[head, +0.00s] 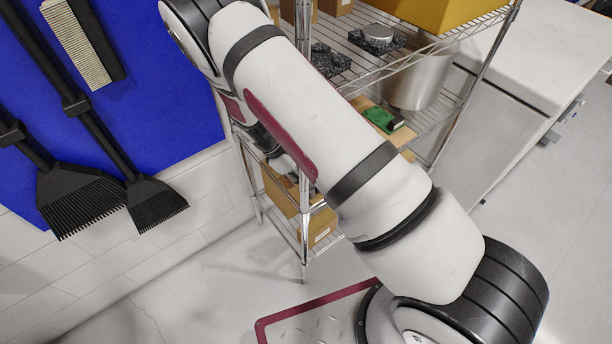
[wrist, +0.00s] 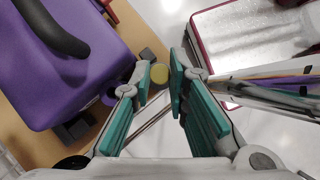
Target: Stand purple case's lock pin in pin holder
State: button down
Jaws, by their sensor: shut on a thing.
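In the wrist view the purple case (wrist: 70,60) lies at the left, with a dark arched handle. My gripper (wrist: 163,78) has teal-padded fingers around a small round yellow end (wrist: 159,72), which looks like the lock pin seen end-on. Its shaft cannot be made out. The fingers are to the right of the case, close to its edge. I cannot identify the pin holder with certainty. In the head view my arm hides the case and the gripper.
The case rests on a tan board (wrist: 152,20) whose edge runs close to the fingers, with pale floor beyond. In the head view a wire shelf (head: 440,112) holds a green item (head: 382,119), a metal pot (head: 422,80) and boxes (head: 318,228). Brushes (head: 95,180) hang at the left.

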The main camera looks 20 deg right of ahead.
jog(key=shift+f, duration=0.35)
jog(key=c, duration=1.5)
grip_release()
jog(key=shift+o, duration=0.2)
jog(key=shift+o, duration=0.9)
jog(key=shift+s, duration=0.1)
jog(key=shift+r, duration=0.1)
jog(key=shift+r+p, duration=0.65)
jog(key=shift+r, duration=2.3)
jog(key=shift+c, duration=0.3)
jog(key=shift+a, duration=0.1)
